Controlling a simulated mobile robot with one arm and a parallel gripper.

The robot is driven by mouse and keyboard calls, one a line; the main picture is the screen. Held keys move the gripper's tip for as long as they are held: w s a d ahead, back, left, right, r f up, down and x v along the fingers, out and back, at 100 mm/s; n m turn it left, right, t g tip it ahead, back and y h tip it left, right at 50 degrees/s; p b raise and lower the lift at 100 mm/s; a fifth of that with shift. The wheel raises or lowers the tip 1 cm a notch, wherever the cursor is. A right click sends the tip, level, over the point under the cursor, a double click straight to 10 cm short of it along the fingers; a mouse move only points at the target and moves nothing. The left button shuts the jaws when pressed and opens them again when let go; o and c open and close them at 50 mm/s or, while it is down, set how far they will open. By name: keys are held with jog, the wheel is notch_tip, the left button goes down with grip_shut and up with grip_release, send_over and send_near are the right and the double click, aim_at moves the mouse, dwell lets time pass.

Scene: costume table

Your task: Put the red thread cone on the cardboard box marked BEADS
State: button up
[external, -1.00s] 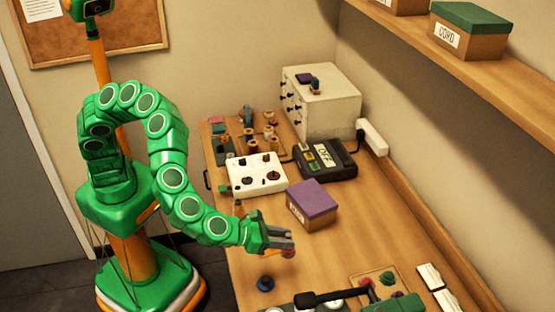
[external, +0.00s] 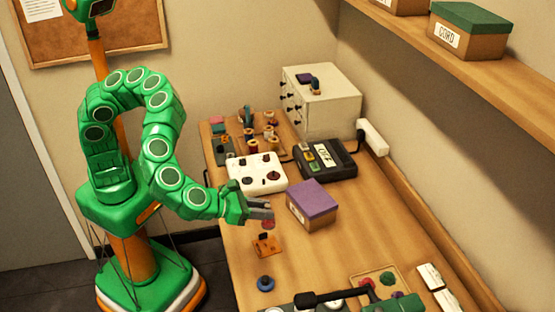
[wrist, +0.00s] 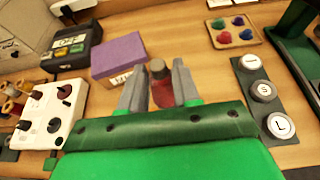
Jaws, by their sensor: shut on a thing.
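My gripper (external: 271,213) is shut on the red thread cone (external: 268,224) and holds it above the table. In the wrist view the red cone (wrist: 163,94) sits between the two grey fingers (wrist: 158,88), with a brownish tip showing. The cardboard box with a purple lid (external: 312,205) stands on the table just right of my gripper. In the wrist view the box (wrist: 118,57) is beyond the fingers and a little left. Its white front label is only partly visible, and I cannot read its word. The lid top is bare.
A white board with dark knobs (external: 257,174) and a black device marked OFF (external: 325,160) stand behind the box. An orange item (external: 267,246) and a blue spool (external: 265,283) lie nearer. A wooden tray (wrist: 255,35) holds several coloured pieces.

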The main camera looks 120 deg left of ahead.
jog(key=s+a+r+n+g+y, duration=0.2)
jog(key=s+a+r+n+g, duration=0.15)
jog(key=a, duration=0.55)
jog(key=s+a+r+n+g+y, duration=0.15)
jog(key=s+a+r, duration=0.3)
jog(key=a, duration=0.45)
send_over(308, 199)
jog(key=shift+n+g, duration=0.4)
jog(key=shift+a+f, duration=0.1)
jog(key=shift+f, duration=6.7)
jog(key=shift+f, duration=0.1)
jog(key=o, duration=1)
jog(key=shift+o, duration=0.2)
